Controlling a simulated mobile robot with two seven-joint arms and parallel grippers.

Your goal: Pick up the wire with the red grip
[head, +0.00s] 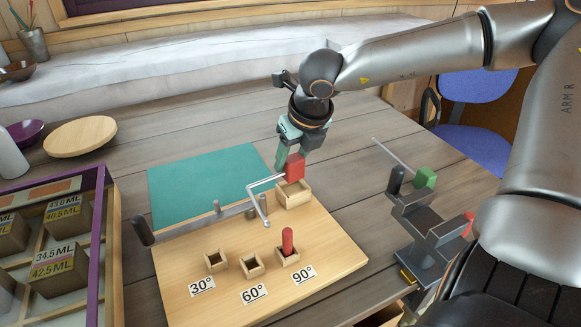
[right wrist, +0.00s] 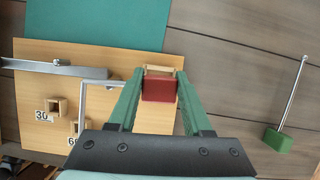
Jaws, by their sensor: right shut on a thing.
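The red grip (head: 294,167) is a small red block with a bent silver wire (head: 262,200) running from it to the left. My right gripper (head: 287,156) is shut on the red grip from above. In the right wrist view the red grip (right wrist: 159,89) sits between the two green fingers, with part of the bent wire (right wrist: 82,105) to its left. The grip is just over a square wooden holder (head: 293,200) on the wooden board (head: 335,250); I cannot tell whether it touches the holder. My left gripper is not in view.
A metal bending lever (head: 190,222) with a dark handle lies across the board. Small sockets marked 30°, 60° and 90° stand in front; a red peg (head: 288,241) is in the 90° one. A purple-edged case (head: 100,220) is left.

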